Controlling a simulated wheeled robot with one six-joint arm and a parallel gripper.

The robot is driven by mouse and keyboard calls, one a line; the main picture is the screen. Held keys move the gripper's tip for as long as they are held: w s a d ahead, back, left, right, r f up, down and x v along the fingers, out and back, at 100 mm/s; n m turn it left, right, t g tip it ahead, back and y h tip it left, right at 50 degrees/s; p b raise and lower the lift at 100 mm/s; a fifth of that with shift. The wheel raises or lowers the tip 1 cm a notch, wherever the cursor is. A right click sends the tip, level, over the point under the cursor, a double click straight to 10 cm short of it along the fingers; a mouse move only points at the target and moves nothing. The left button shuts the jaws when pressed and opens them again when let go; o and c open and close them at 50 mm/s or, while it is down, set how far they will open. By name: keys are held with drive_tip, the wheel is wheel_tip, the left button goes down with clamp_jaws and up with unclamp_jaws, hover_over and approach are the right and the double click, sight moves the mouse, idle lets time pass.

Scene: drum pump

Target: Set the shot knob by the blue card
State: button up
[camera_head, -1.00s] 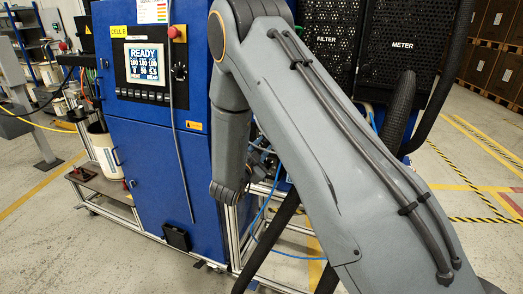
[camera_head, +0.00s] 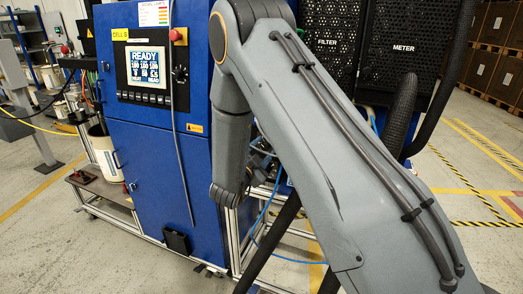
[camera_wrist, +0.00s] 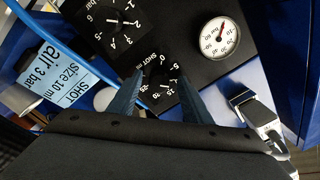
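In the wrist view, the blue card (camera_wrist: 66,76) hangs at the left, tilted; it reads "SHOT size 10 ml, air 3 bar". The shot knob (camera_wrist: 162,84) sits on a black dial plate marked "SHOT ml" with numbers around it. My gripper (camera_wrist: 162,77) has its two fingers apart, pointing at this dial, one on each side of the knob. I cannot tell whether they touch it. The knob's pointer direction is too small to tell surely. In the head view my gripper, the card and the knob are hidden behind my arm and the cabinet.
A second black dial (camera_wrist: 115,18) and a white round gauge (camera_wrist: 220,38) are close to the shot dial. A blue hose (camera_wrist: 158,45) passes beside it. A metal fitting (camera_wrist: 256,112) stands at the right. In the head view, the blue cabinet (camera_head: 150,170) shows a READY screen (camera_head: 142,66).

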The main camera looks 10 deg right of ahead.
drive_tip(key=b+v, duration=0.2)
drive_tip(key=v, duration=0.5)
drive_tip(key=shift+s+a, duration=0.2)
drive_tip(key=shift+s, duration=0.05)
drive_tip(key=s+d+f+n+g+y, duration=0.1)
drive_tip(key=s+n+g+y, duration=0.4)
drive_tip(key=s, duration=0.9)
drive_tip(key=s+d+f+n+g+y, duration=0.2)
drive_tip(key=s+n+g+y, duration=0.3)
drive_tip(key=s+n+g, duration=0.4)
drive_tip(key=s+d+n, duration=0.1)
drive_tip(key=s+n, duration=0.1)
drive_tip(key=s, duration=0.4)
drive_tip(key=shift+s+d+y, duration=0.15)
drive_tip(key=shift+s+y, duration=0.15)
